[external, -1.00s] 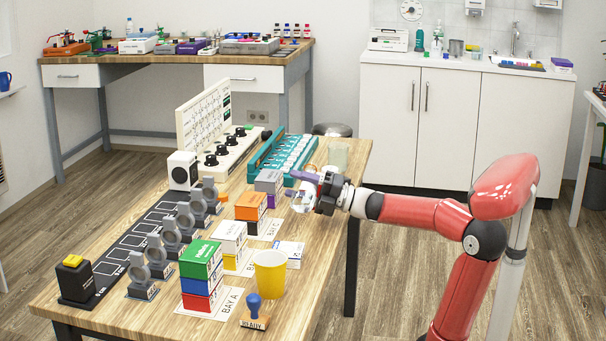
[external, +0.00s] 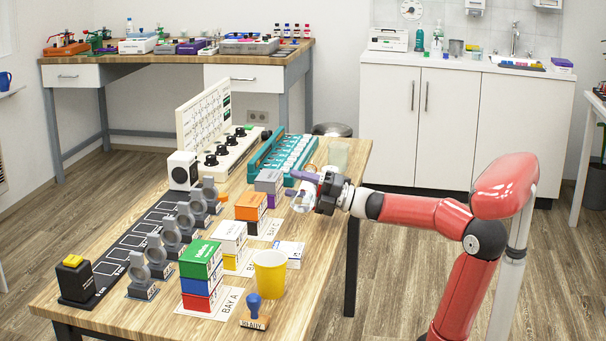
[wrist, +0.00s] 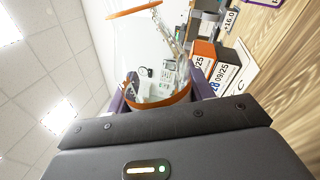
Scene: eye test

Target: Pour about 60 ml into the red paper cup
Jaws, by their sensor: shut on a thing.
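No red paper cup shows. A yellow cup (external: 270,275) stands upright near the front right of the table, its open top up. My gripper (external: 312,184) is above the table's right side, behind and to the right of the yellow cup and well apart from it. Its purple fingers are shut on a clear vessel (external: 302,201). In the wrist view, the clear vessel (wrist: 135,45) has orange edging and sits between the fingers (wrist: 157,92), looking tilted. I cannot tell how much liquid is in it. A pale translucent cup (external: 338,153) stands at the table's back right.
Stacked boxes (external: 201,273) in bays stand left of the yellow cup. A blue-handled stamp (external: 254,312) is in front of it, and a white box (external: 290,253) is behind it. A teal rack (external: 285,158) lies at the back. The table's right edge is close to my arm.

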